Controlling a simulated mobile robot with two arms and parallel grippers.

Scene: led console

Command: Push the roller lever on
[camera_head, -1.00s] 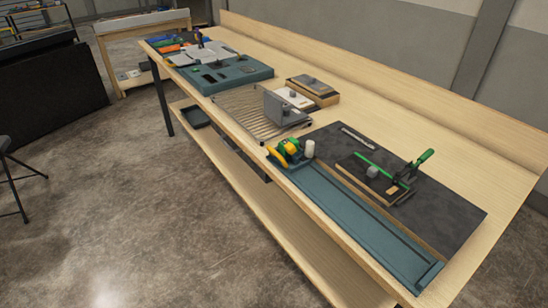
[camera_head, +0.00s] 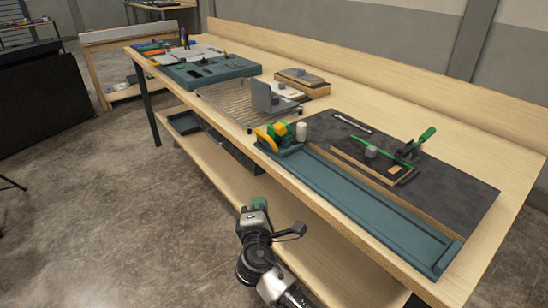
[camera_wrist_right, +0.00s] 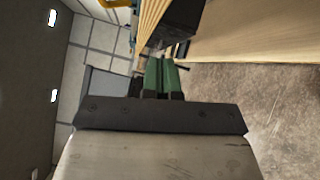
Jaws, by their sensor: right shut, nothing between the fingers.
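I cannot tell for sure which part is the roller lever. A yellow and green device (camera_head: 278,132) sits at the left end of a long teal tray (camera_head: 350,205). A white cylinder (camera_head: 301,130) stands beside the device. My right gripper (camera_head: 258,204) is shut and empty, in front of the bench edge and apart from these things. Its green fingers (camera_wrist_right: 161,76) are together in the wrist view. My left gripper is out of view.
The long wooden bench (camera_head: 212,142) has a lower shelf (camera_head: 225,160). A wire rack (camera_head: 228,103) with an upright grey plate, a wooden box (camera_head: 303,82) and a teal panel (camera_head: 205,72) stand further left. The floor in front of the bench is clear.

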